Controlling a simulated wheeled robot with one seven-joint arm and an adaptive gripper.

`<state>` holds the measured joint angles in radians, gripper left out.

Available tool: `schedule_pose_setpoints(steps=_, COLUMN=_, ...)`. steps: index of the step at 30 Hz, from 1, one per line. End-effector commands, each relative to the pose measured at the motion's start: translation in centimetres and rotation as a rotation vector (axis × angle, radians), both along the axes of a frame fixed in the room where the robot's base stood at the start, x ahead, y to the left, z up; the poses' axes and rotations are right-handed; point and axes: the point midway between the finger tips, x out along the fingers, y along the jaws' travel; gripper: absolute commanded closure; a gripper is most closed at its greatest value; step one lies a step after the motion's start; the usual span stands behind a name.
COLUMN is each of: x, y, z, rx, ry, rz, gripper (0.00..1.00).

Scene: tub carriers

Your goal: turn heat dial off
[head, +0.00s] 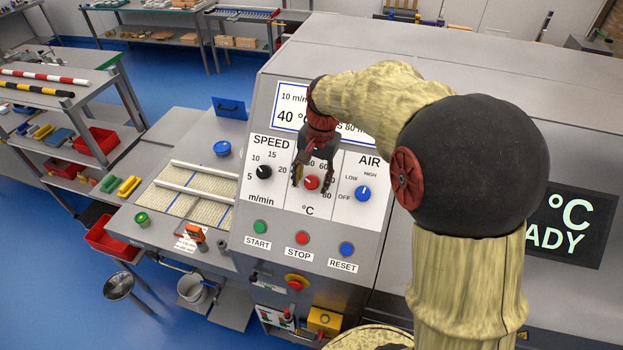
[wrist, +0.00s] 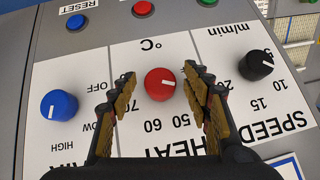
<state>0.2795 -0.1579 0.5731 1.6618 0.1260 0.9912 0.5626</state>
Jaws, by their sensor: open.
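The red heat dial (head: 311,183) is on the white middle section of the machine's control panel. In the wrist view, seen upside down, the red heat dial (wrist: 160,84) carries a white pointer mark toward its right side. Numbers 50, 60 and 70 show beside it; part of the scale is hidden by my fingers. My gripper (head: 313,181) is at the panel with its fingers on either side of the dial. In the wrist view my gripper (wrist: 160,78) is open, with a gap between each finger and the dial.
The black speed dial (head: 264,172) and blue air dial (head: 362,193) flank the heat dial closely. Green start (head: 260,227), red stop (head: 302,238) and blue reset (head: 346,249) buttons sit below. A display (head: 565,225) is at right, behind my arm.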

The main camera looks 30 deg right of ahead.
Motion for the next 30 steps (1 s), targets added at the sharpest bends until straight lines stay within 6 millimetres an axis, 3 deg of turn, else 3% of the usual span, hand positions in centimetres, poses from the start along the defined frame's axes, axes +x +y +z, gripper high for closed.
schedule_pose_setpoints(steps=4, x=-0.01, y=0.01, z=0.00, rx=0.000, ry=0.000, rz=0.000, gripper=0.51)
schedule_pose_setpoints(steps=27, x=0.00, y=0.00, z=0.02, rx=0.000, ry=0.000, rz=0.000, gripper=0.95)
schedule_pose_setpoints(steps=30, x=0.00, y=0.00, z=0.03, rx=-0.001, ry=0.001, rz=0.001, gripper=0.95)
